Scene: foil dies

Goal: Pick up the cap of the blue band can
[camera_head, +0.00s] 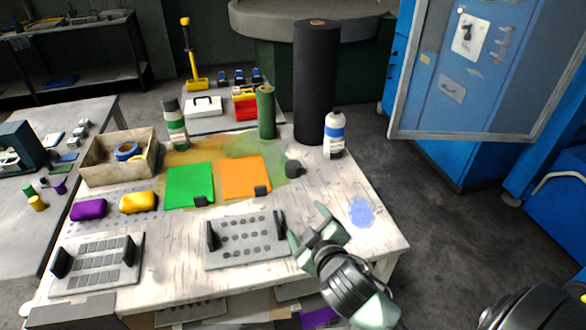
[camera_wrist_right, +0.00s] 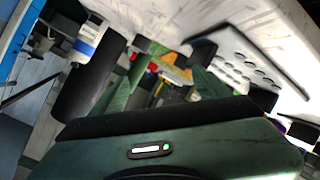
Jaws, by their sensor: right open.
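The blue band can (camera_head: 334,133), white with a blue band, stands upright at the table's back right. It also shows tilted in the right wrist view (camera_wrist_right: 88,42). A small dark cap-like piece (camera_head: 293,168) sits on the table to the left of the can, apart from it; I cannot tell for sure that it is the can's cap. It appears small in the right wrist view (camera_wrist_right: 142,44). My right gripper (camera_head: 306,221) is open and empty over the front right of the table, nearer the front than the dark piece. My left gripper is not in view.
A tall black roll (camera_head: 316,85) and a green cylinder (camera_head: 266,112) stand behind the dark piece. A grey holed plate with black uprights (camera_head: 246,240) lies left of my right gripper. Orange (camera_head: 244,177) and green (camera_head: 189,184) sheets lie mid-table. A blue stain (camera_head: 361,212) marks bare table.

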